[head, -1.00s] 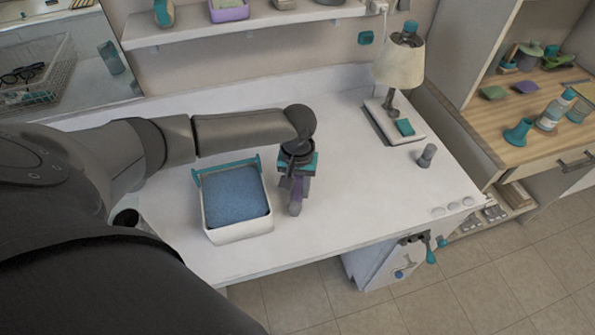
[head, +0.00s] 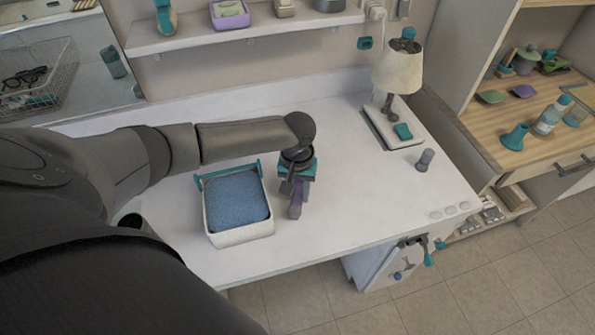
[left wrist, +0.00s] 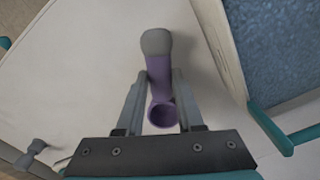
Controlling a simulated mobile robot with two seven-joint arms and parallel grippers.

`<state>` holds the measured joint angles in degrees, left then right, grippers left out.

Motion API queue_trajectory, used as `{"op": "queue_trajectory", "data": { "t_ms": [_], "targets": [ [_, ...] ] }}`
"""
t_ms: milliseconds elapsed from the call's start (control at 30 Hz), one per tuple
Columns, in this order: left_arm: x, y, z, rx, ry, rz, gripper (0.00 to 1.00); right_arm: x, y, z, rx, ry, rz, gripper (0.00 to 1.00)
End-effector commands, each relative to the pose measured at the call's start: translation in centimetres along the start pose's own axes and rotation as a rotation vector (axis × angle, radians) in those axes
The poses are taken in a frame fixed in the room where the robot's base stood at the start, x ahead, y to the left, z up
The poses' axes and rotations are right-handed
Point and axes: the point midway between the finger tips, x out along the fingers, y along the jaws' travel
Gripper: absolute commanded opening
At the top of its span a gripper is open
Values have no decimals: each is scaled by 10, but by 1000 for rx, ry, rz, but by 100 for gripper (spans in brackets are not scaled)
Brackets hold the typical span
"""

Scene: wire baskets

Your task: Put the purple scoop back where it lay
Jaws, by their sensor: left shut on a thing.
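The purple scoop (head: 296,207) is below my left gripper (head: 294,188), to the right of the white bin in the head view. In the left wrist view the scoop (left wrist: 158,80) lies between the two fingers of my left gripper (left wrist: 157,84), with its grey end pointing away and its purple cup near the palm. The left gripper is shut on it. I cannot tell whether the scoop touches the white desk (head: 345,205). My right gripper is not in view.
The white bin (head: 242,234) with blue filling and a teal handle stands close to the left of the scoop. A lamp (head: 398,72) on a base and a small grey object (head: 424,160) are at the right. The desk between is clear.

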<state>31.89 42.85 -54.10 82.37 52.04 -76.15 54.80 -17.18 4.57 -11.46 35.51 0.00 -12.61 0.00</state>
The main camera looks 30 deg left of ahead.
Motion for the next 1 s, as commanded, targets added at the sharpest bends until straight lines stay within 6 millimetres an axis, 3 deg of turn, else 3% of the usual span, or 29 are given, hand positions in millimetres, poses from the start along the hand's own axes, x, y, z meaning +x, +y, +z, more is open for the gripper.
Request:
{"op": "queue_trajectory", "data": {
  "t_ms": [1000],
  "targets": [
    [9,0,0,0,0,0,0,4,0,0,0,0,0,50]
  ]
}}
